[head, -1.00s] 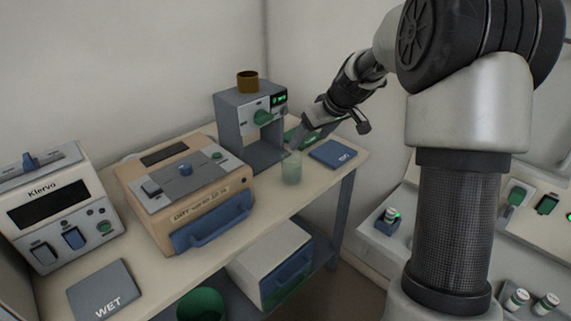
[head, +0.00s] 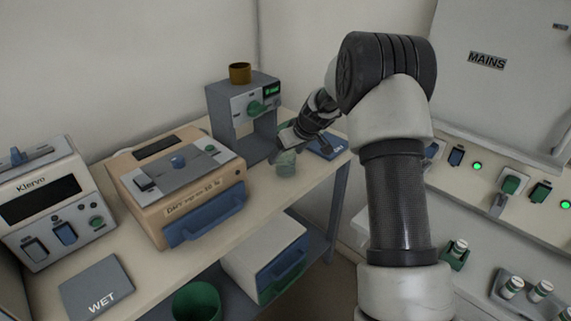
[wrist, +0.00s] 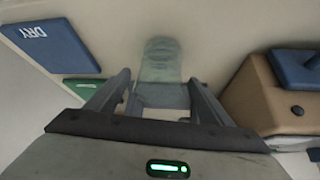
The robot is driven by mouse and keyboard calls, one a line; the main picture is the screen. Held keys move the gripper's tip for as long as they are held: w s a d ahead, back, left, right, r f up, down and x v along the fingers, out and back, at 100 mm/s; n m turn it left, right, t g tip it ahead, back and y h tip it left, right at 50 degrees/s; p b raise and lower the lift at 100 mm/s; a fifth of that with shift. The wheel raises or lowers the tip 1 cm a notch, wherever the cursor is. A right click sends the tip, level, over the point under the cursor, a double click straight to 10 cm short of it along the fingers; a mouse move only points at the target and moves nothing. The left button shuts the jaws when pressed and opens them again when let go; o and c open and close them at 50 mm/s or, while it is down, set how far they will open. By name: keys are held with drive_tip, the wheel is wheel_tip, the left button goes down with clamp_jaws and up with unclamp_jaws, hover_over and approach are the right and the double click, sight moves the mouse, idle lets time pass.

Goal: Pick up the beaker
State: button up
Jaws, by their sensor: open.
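The beaker (head: 286,164) is a small, see-through greenish vessel near the front edge of the bench, right of the tan furnace. In the wrist view the beaker (wrist: 158,60) lies straight ahead, in line with the gap between the fingers. My gripper (wrist: 160,80) is open, with one finger to each side and the beaker at and just beyond the fingertips. In the head view my gripper (head: 276,154) is low over the bench beside the beaker. I cannot tell whether the fingers touch it.
The grey stand (head: 222,128) with a brown pot (head: 240,73) on top is close behind. The tan furnace (head: 178,185) stands to the left. A blue DRY mat (head: 328,146) lies to the right; a WET mat (head: 95,285) lies front left. The bench edge is close.

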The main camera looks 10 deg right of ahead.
drive_tip(key=shift+x, duration=1)
drive_tip(key=shift+r, duration=0.1)
drive_tip(key=shift+c, duration=0.2)
drive_tip(key=c, duration=1.1)
drive_tip(key=shift+r, duration=0.1)
